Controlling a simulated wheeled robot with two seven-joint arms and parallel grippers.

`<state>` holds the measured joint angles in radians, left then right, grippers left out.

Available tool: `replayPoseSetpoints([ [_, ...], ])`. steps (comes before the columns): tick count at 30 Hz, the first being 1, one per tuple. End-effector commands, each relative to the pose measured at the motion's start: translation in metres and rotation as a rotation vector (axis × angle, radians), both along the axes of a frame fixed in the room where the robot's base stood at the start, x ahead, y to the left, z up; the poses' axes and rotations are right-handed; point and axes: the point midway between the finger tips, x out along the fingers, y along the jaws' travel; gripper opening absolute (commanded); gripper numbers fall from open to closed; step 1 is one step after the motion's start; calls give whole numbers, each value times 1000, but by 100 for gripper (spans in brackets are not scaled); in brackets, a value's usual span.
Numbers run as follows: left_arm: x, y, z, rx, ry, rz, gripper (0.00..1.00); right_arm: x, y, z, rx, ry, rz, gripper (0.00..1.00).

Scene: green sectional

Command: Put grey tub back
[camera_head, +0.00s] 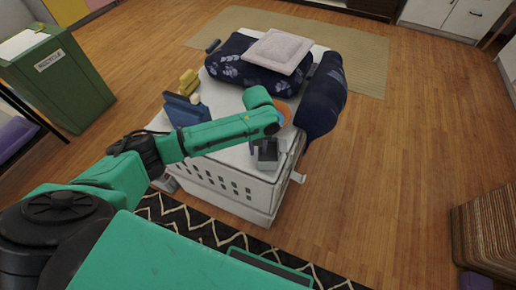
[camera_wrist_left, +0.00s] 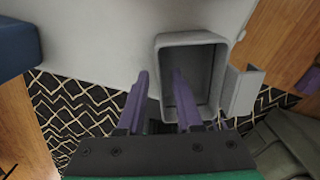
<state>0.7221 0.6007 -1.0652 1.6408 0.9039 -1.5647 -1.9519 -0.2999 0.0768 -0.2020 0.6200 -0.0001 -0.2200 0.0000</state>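A small open grey tub (camera_head: 267,158) is at the front right corner of the white crate-like table's top. In the left wrist view the tub (camera_wrist_left: 191,39) shows from above and looks empty. My left gripper (camera_wrist_left: 160,74) has two purple fingers held apart. They straddle the tub's left wall, one finger outside it and one over or inside the opening. Contact with the wall cannot be told. In the head view the left gripper (camera_head: 259,147) is partly hidden by its own arm. My right gripper is not in view.
The white table (camera_head: 215,181) also holds a blue object (camera_head: 184,110), a yellow object (camera_head: 188,82), an orange round thing (camera_head: 284,113), and dark blue patterned cushions (camera_head: 240,70) with a pale cushion (camera_head: 279,50). A green recycle bin (camera_head: 65,85) stands left.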

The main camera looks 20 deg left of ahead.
Motion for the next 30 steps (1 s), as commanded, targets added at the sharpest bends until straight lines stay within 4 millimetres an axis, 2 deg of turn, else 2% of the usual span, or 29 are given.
replayPoseSetpoints([
  [5,0,0,1,0,0,0,34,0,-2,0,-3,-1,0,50],
  [8,1,0,8,0,-2,0,34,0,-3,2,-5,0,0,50],
  [11,1,0,27,-2,-4,0,34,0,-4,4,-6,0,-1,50],
  [18,2,0,93,-1,-6,0,34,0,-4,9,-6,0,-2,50],
  [21,1,0,112,-2,-4,2,34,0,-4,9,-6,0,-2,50],
  [24,1,0,122,-1,-3,1,34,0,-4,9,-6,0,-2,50],
  [30,1,0,124,0,-1,1,34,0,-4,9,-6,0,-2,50],
])
